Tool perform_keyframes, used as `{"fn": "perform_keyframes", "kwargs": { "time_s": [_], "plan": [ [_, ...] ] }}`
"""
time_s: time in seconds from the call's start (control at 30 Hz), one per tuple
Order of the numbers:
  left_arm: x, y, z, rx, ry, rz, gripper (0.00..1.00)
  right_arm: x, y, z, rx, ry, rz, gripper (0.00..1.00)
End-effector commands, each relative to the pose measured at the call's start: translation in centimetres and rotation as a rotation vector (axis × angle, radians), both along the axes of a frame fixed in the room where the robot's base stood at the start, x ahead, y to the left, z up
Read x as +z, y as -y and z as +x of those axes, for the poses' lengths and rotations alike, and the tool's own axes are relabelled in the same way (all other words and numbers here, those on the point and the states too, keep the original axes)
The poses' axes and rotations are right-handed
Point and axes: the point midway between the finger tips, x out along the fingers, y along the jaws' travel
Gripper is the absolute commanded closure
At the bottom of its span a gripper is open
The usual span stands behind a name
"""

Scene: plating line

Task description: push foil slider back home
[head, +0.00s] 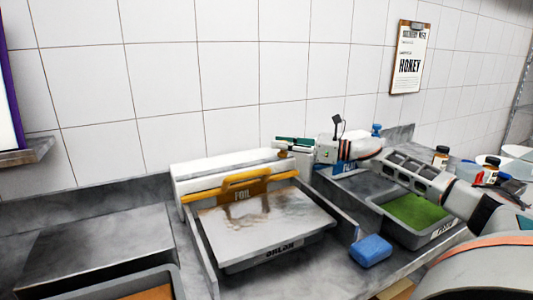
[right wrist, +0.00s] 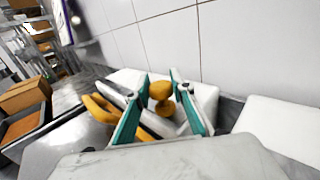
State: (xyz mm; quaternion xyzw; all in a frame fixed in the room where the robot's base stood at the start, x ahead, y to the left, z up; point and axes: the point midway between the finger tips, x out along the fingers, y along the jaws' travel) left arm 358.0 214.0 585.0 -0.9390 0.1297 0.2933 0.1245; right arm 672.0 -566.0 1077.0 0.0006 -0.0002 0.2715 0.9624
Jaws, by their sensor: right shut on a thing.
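The foil dispenser is a long white box (head: 215,168) against the tiled wall, with an orange bar marked FOIL (head: 246,187) along its front. The foil slider is an orange knob at the box's right end; it shows in the right wrist view (right wrist: 160,91). My right gripper (head: 294,144), with teal fingers, reaches in from the right over that end. In the right wrist view its fingers (right wrist: 160,78) stand on either side of the knob and are shut on it. The slider's base is partly hidden. My left gripper is out of view.
A grey tray with a smeared sheet (head: 270,218) lies in front of the dispenser. A blue sponge (head: 371,250) sits at its right, near a green-filled tray (head: 417,212). Bottles (head: 440,157) stand farther right. A clipboard marked HONEY (head: 409,57) hangs on the wall.

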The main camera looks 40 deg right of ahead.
Motion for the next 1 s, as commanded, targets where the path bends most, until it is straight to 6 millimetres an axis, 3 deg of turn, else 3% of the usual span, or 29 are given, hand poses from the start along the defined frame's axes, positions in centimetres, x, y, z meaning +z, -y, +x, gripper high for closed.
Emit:
{"fn": "perform_keyframes", "kwargs": {
  "time_s": [0.33,0.37,0.4,0.43,1.0],
  "plan": [
    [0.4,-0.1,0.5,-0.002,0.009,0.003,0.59,0.3,0.6,-0.1,-0.006,0.003,-0.004,1.00],
    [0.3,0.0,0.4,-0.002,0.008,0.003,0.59,0.3,0.6,-0.1,-0.006,0.003,-0.004,0.72],
    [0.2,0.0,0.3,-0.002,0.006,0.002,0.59,0.3,0.7,-0.1,-0.006,0.003,-0.004,0.61],
    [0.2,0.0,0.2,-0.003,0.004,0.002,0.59,0.3,0.6,-0.1,-0.006,0.003,-0.004,0.59],
    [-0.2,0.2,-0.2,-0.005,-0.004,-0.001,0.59,-0.2,0.9,-0.9,-0.002,-0.004,-0.001,0.59]
  ]
}}
